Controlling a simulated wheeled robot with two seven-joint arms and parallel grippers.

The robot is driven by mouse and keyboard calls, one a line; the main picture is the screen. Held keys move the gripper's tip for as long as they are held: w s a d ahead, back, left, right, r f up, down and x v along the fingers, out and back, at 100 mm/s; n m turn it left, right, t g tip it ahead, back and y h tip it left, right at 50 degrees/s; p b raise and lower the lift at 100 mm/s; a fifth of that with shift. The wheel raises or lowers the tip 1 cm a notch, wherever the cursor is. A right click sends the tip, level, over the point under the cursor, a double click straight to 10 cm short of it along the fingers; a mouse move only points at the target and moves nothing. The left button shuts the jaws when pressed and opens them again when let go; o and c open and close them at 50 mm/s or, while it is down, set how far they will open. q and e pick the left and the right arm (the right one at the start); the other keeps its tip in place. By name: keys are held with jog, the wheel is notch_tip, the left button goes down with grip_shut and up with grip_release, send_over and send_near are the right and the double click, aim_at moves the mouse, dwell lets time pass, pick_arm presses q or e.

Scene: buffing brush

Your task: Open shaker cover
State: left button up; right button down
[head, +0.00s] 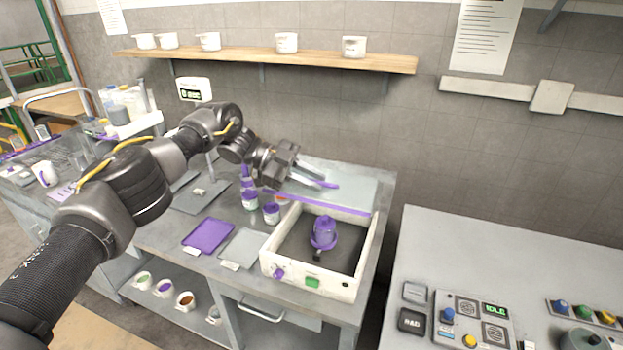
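The shaker (268,258) is a white open-topped box on the grey bench, with a dark inside. A purple flask-like vessel (323,232) stands upright in it. A pale panel (352,190), which looks like the cover, shows behind the box; a purple strip (318,203) runs along the box's rear edge. The cover looks raised off the box top, but its exact angle is unclear. My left gripper (318,180) is in front of this panel, beside a small purple piece that may be its handle. Whether its fingers touch or grip it cannot be told. My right gripper is out of view.
Purple-labelled bottles (271,213) stand left of the shaker, near a purple mat (208,235) and a grey mat (243,247). A control panel (474,320) lies on the right bench. A wooden shelf (265,59) with white cups is on the wall above.

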pick_arm(q)
jog(key=shift+a, duration=0.1)
jog(key=shift+w+a+b, duration=0.15)
jog(key=shift+a+b, duration=0.1)
jog(key=shift+b, duration=0.05)
jog(key=b+v, duration=0.3)
jog(key=v, duration=0.7)
jog(key=shift+r, duration=0.1)
